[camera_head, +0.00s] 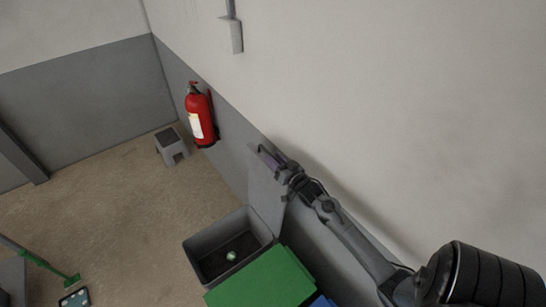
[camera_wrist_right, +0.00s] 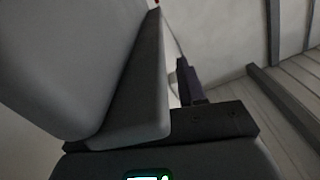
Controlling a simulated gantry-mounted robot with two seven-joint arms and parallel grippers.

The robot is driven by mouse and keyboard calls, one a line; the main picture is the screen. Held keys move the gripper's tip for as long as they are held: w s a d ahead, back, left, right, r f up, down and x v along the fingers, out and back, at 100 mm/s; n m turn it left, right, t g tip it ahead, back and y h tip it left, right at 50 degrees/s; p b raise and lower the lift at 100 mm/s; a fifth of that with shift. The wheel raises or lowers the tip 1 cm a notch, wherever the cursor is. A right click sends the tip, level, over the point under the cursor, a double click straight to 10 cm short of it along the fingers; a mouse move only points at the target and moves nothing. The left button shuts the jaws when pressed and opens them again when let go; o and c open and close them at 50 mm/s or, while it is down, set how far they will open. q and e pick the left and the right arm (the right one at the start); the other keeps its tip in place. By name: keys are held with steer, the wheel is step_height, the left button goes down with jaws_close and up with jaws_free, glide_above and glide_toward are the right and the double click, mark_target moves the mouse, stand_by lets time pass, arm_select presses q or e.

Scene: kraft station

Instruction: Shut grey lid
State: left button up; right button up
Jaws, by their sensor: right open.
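The grey lid (camera_head: 264,192) stands raised, close to upright, at the back edge of a grey bin (camera_head: 192,254) in the head view. The bin is open, and a small green and white item (camera_head: 231,256) lies on its dark floor. My right gripper (camera_head: 271,157) is open at the top of the raised lid, close to the wall. Whether it touches the lid is unclear. In the right wrist view, a dark finger (camera_wrist_right: 190,82) shows beside large grey surfaces that I cannot identify surely. My left gripper is not in view.
A green lid (camera_head: 262,282) is beside the grey bin, with a blue one (camera_head: 321,301) at its right. The wall runs close behind my right arm. A red fire extinguisher (camera_head: 200,117) and a grey step stool (camera_head: 171,145) stand farther back.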

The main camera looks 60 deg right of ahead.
steer(key=shift+x, duration=0.85)
jaws_close()
